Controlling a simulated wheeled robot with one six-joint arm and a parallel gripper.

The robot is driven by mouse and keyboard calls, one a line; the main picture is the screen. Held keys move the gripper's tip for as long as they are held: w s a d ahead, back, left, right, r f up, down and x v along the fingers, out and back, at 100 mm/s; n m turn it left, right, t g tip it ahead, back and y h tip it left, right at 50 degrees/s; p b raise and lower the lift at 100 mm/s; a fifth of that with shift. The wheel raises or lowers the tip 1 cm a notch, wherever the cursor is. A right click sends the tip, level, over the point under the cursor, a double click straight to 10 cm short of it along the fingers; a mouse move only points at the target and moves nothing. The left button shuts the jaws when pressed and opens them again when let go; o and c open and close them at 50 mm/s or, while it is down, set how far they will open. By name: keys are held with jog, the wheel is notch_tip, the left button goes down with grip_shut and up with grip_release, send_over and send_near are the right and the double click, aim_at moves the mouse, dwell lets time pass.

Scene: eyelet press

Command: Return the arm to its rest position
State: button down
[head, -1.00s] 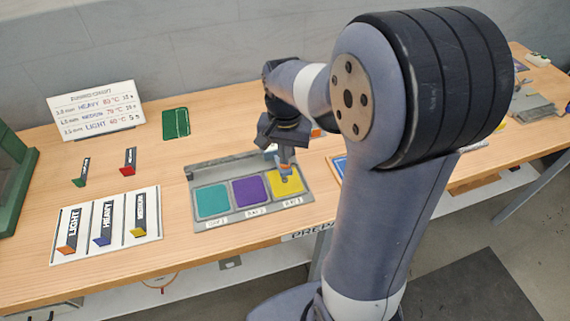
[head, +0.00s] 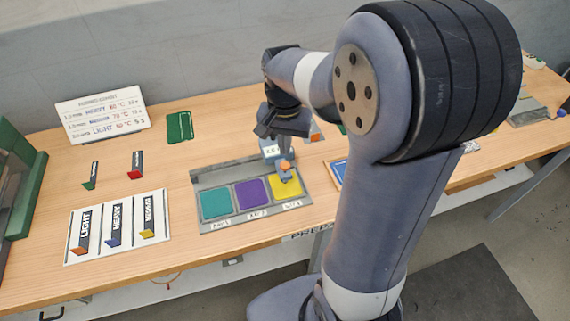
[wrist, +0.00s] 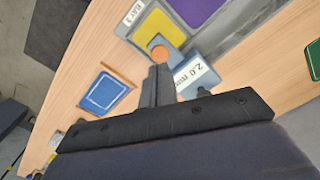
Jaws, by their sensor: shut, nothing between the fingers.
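My gripper (head: 282,128) hangs above the back edge of the three-bay tray. In the wrist view its dark fingers (wrist: 158,84) are together with nothing between them. A small blue piece with an orange top (head: 286,171) stands on the yellow pad (head: 296,187) of the right bay, below and apart from my gripper in the head view. Its orange top (wrist: 160,53) shows just beyond the fingertips in the wrist view. A white "2.0 mm" label (wrist: 194,75) shows beside it; the fingers hide part of this area.
The tray (head: 213,228) also has teal and purple pads. A white board (head: 75,254) with LIGHT, HEAVY and MEDIUM tags lies left. A settings sign (head: 100,113) stands behind, near a green card (head: 180,127). A blue card (wrist: 104,92) lies right of the tray.

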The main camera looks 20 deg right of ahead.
jog(key=shift+r+p, duration=0.3)
jog(key=shift+r, duration=0.35)
jog(key=shift+s+f, duration=0.1)
jog(key=shift+f, duration=0.05)
